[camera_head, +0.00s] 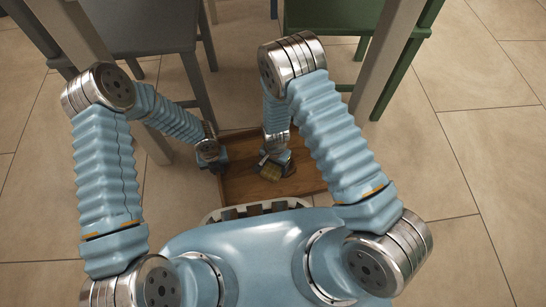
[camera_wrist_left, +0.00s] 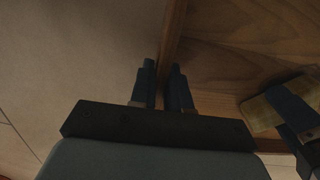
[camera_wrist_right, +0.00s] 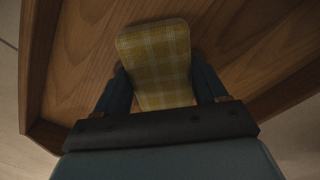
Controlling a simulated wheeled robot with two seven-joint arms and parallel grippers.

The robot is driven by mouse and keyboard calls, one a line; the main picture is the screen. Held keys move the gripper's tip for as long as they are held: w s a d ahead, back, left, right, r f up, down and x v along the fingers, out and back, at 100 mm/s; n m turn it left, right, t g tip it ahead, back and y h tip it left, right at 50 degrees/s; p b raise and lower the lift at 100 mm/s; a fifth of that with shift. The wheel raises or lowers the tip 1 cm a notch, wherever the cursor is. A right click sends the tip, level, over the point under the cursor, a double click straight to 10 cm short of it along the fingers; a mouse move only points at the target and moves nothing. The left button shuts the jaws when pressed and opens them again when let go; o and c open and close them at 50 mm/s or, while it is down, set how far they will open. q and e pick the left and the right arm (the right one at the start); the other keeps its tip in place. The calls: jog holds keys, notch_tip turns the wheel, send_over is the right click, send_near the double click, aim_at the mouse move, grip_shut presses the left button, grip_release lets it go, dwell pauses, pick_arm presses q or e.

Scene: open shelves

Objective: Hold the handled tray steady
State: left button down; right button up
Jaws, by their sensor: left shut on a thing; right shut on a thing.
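The handled tray (camera_head: 297,184) is a brown wooden tray on the tiled floor in front of my base. My left gripper (camera_head: 217,164) is shut on its left wall; in the left wrist view the two fingers (camera_wrist_left: 164,78) straddle the thin wooden rim (camera_wrist_left: 172,38). My right gripper (camera_head: 277,163) is over the tray's inside. It is shut on a yellow plaid item (camera_wrist_right: 157,68), which fills the space between its fingers. The plaid item also shows in the left wrist view (camera_wrist_left: 263,112). I cannot tell whether it touches the tray bottom. I cannot make out the tray's handles.
A grey chair (camera_head: 145,32) stands beyond the tray at the left and a green chair (camera_head: 330,18) at the right. A pale table leg (camera_head: 377,55) stands near the green chair. The tiled floor (camera_head: 460,130) at the right is clear.

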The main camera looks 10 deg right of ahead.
aim_at(287, 180)
jog(key=shift+s+d, duration=0.15)
jog(key=shift+s, duration=2.5)
jog(key=shift+w+a, duration=0.15)
jog(key=shift+w, duration=2.15)
jog(key=shift+w+a, duration=0.15)
jog(key=shift+w, duration=2.2)
jog(key=shift+w+a, duration=0.15)
jog(key=shift+w, duration=2.15)
jog(key=shift+w+d, duration=0.1)
jog(key=shift+d, duration=1.35)
jog(key=shift+s+d, duration=0.4)
jog(key=shift+s, duration=3.2)
jog(key=shift+s+d, duration=0.2)
jog(key=shift+s, duration=3.15)
jog(key=shift+w+a, duration=0.2)
jog(key=shift+w, duration=3.25)
jog(key=shift+w+a, duration=0.2)
jog(key=shift+w, duration=3.25)
jog(key=shift+w+r, duration=0.1)
jog(key=shift+r, duration=0.15)
notch_tip(287, 180, up, 8)
jog(key=shift+f, duration=0.25)
